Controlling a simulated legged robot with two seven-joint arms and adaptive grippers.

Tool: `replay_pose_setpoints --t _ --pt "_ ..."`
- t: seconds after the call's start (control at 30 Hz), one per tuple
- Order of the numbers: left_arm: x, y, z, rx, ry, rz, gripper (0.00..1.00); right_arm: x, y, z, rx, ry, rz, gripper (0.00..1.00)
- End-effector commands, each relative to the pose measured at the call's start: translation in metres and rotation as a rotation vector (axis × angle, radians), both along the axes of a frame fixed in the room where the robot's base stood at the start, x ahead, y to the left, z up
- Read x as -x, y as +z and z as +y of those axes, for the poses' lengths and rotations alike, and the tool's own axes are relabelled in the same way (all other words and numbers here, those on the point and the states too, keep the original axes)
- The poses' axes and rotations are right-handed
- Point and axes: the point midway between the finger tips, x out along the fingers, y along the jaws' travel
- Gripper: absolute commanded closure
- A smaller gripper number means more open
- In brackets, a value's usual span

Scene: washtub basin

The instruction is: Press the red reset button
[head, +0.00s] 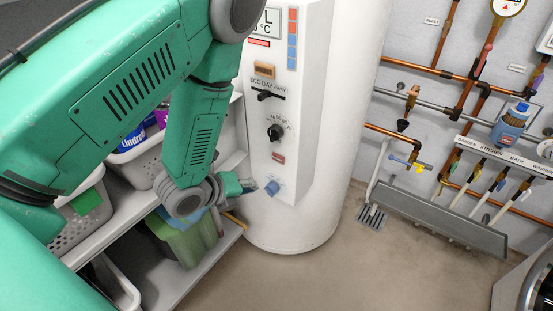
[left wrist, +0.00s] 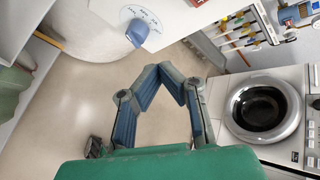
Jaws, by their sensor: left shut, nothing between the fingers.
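A small red button (head: 278,158) sits on the white control panel (head: 257,135) of the tall cylinder, below a black knob (head: 275,131) and above a blue knob (head: 272,187). My left gripper (head: 245,186) is beside the lower part of the panel, left of the blue knob and lower than the red button. In the left wrist view the gripper's fingertips (left wrist: 170,68) meet, with nothing between them. The blue knob (left wrist: 138,32) shows above them there, and a red piece (left wrist: 197,2) is cut by the top edge. My right gripper is not in view.
A shelf with baskets (head: 140,165) and a green bin (head: 190,240) stands left of the white cylinder (head: 330,150). Copper pipes and valves (head: 480,170) line the right wall. A round-doored machine (left wrist: 263,110) stands at right. The floor (head: 300,275) in front is clear.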

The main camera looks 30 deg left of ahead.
Motion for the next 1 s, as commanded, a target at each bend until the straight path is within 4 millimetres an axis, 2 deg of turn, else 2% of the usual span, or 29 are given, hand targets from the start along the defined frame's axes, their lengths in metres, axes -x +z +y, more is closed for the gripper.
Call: replay_pose_setpoints --t 0.47,1.0 --pt "-0.008 0.001 -0.001 -0.005 -0.003 -0.003 1.0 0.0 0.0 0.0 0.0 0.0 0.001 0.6" --pt "-0.076 0.0 -0.006 -0.005 -0.004 -0.003 1.0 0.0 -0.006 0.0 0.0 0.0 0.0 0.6"
